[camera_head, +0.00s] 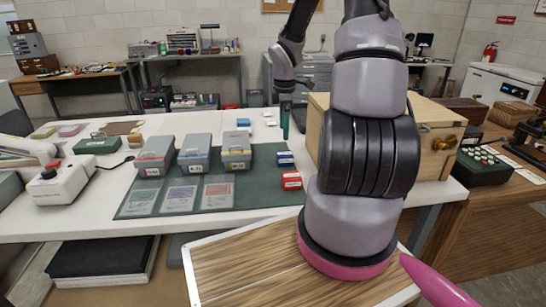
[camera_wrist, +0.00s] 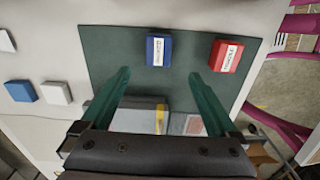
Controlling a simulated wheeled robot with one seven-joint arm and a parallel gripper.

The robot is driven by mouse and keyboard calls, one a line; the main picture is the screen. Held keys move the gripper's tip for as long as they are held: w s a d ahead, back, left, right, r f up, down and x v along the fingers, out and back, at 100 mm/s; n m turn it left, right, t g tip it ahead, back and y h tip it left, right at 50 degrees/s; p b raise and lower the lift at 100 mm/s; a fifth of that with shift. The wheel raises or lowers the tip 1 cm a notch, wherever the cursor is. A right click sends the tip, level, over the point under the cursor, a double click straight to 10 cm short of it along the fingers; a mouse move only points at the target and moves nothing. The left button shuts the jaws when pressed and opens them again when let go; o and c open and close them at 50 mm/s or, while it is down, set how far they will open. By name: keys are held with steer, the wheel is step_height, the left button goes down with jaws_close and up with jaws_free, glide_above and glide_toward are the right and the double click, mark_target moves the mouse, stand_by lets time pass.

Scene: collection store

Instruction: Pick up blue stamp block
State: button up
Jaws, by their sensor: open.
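The blue stamp block (camera_head: 285,159) has a white label and sits near the right edge of the dark green mat (camera_head: 258,175), just behind the red stamp block (camera_head: 291,181). In the wrist view the blue stamp block (camera_wrist: 153,54) lies on the mat between the lines of my two fingers, a little beyond the tips. The red stamp block (camera_wrist: 226,56) is to its right, beyond the right fingertip. My gripper (camera_wrist: 159,74) has its green fingers apart with nothing between them. In the head view my gripper (camera_head: 285,120) points down above the table, behind the blue block.
Grey boxes (camera_head: 236,150) stand on the mat left of the blocks. A wooden case (camera_head: 438,155) stands close on the right. A light-blue block (camera_wrist: 21,91) and a white block (camera_wrist: 56,93) lie off the mat. Bare white table surrounds them.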

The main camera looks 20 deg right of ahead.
glide_above(285, 153)
steer(key=a, duration=0.1)
step_height(285, 153, down, 6)
steer(key=shift+r, duration=0.1)
steer(key=f, duration=0.5)
steer(key=shift+d+f, duration=0.35)
steer(key=shift+d, duration=0.05)
steer(key=c, duration=1.5)
step_height(285, 153, up, 10)
steer(key=shift+s+r, duration=0.1)
